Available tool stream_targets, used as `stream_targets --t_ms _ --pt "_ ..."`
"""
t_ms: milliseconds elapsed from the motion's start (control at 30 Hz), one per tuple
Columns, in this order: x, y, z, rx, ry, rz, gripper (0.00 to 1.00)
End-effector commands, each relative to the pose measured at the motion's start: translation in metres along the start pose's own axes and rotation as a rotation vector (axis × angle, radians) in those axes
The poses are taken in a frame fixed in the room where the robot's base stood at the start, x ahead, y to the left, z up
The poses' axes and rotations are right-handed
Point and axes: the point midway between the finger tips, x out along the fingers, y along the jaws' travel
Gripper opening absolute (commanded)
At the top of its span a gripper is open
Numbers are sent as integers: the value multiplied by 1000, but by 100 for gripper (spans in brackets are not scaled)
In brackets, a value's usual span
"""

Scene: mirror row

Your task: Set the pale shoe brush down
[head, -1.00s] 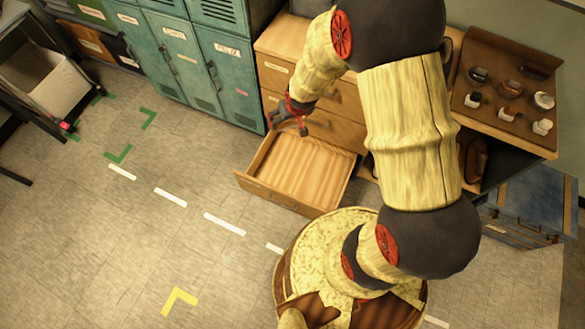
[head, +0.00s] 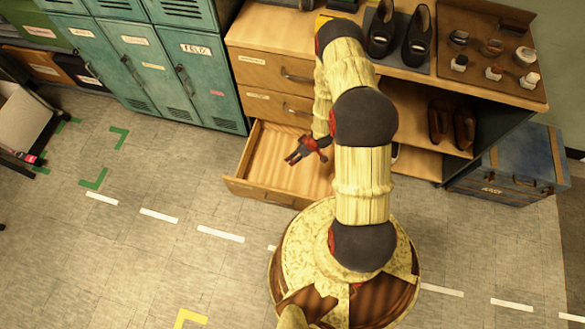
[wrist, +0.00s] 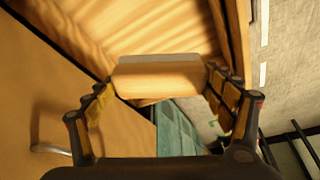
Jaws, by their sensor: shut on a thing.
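The pale shoe brush (wrist: 160,80) shows in the wrist view as a light wooden block with a grey strip along its far edge. My gripper (wrist: 161,88) is shut on it, one finger at each end. In the head view my gripper (head: 296,157) is over the open drawer (head: 262,188), and the brush cannot be made out there. The wrist view shows the drawer's bare wooden bottom (wrist: 125,25) beyond the brush. How high the brush is above it is hard to tell.
The drawer belongs to a wooden cabinet (head: 262,105) with shut drawers above. Black shoes (head: 416,40) and a brown tray (head: 470,85) of small items stand on top. Teal lockers (head: 200,75) stand left, a blue chest (head: 515,170) right. The visible drawer bottom is clear.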

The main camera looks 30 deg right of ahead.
Motion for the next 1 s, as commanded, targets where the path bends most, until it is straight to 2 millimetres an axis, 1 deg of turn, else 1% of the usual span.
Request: stream_targets --t_ms 33,100,167,267,433,467,500,700,800,900,1000 --pt "16 0 7 -34 0 -18 55" --pt "32 -1 11 -92 3 -44 55" --pt "43 -2 12 -142 5 -65 55" --pt "59 -5 10 -222 9 -98 55" --pt "83 -12 -3 -375 9 -158 55" --pt "92 -13 -4 -397 9 -166 55" --pt "106 -14 0 -412 7 -173 55" --pt "158 -16 17 -428 5 -180 55" --pt "180 -16 25 -430 6 -180 55" --pt "197 -16 32 -431 6 -180 55" --pt "206 -16 36 -432 6 -180 55"
